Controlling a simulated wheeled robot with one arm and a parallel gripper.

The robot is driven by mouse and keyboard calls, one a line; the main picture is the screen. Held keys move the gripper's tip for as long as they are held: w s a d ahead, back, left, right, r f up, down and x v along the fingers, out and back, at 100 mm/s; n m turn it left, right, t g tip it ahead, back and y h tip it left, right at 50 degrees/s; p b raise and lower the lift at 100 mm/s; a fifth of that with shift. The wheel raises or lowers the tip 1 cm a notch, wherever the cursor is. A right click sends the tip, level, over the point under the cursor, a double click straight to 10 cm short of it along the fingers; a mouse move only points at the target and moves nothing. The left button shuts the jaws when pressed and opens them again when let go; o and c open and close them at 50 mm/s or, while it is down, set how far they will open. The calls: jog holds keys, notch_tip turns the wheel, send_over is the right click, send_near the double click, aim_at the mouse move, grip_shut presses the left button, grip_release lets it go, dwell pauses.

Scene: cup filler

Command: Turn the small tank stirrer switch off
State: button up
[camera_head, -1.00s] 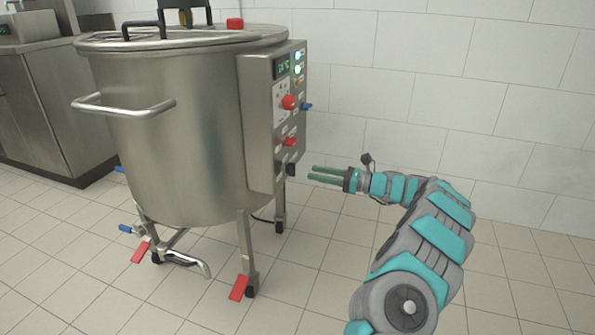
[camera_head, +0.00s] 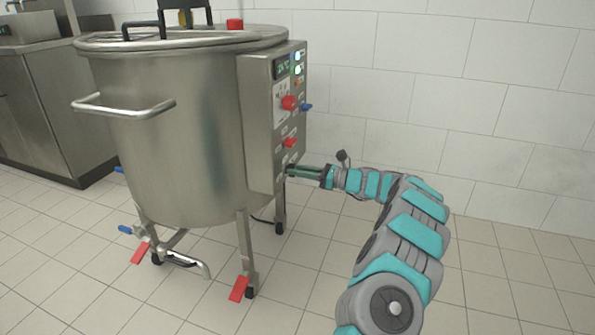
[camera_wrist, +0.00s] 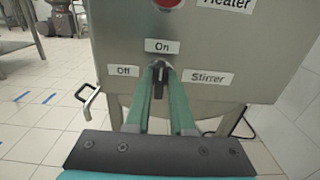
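The stirrer switch (camera_wrist: 160,78) is a small black knob on the steel control box (camera_head: 262,125) of the tank. In the wrist view it stands upright below the "On" label (camera_wrist: 164,46), with the "Off" label (camera_wrist: 124,71) to its left and the "Stirrer" label (camera_wrist: 207,78) to its right. My gripper (camera_wrist: 161,76) has its two green fingers on either side of the knob, with a narrow gap between them; firm contact does not show. In the head view my gripper (camera_head: 291,171) reaches the lower end of the box, and its fingertips hide the switch.
The steel tank (camera_head: 180,130) fills the left side. Above the switch are a red knob (camera_head: 289,103) and a lower red knob (camera_head: 289,142), the latter by the heater label (camera_wrist: 227,4). A blue-handled valve (camera_head: 306,107) sticks out right.

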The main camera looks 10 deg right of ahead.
grip_shut()
jog(key=shift+b, duration=0.3)
jog(key=n+b, duration=0.3)
jog(key=n, duration=0.3)
jog(key=n+b, duration=0.3)
jog(key=n, duration=0.3)
jog(key=n+b, duration=0.3)
jog(key=n, duration=0.2)
jog(key=shift+s+a+f+n, duration=0.2)
jog(key=shift+f+n, duration=0.05)
jog(key=shift+n, duration=0.15)
dwell(0.5)
jog(key=shift+o, duration=2.2)
grip_release()
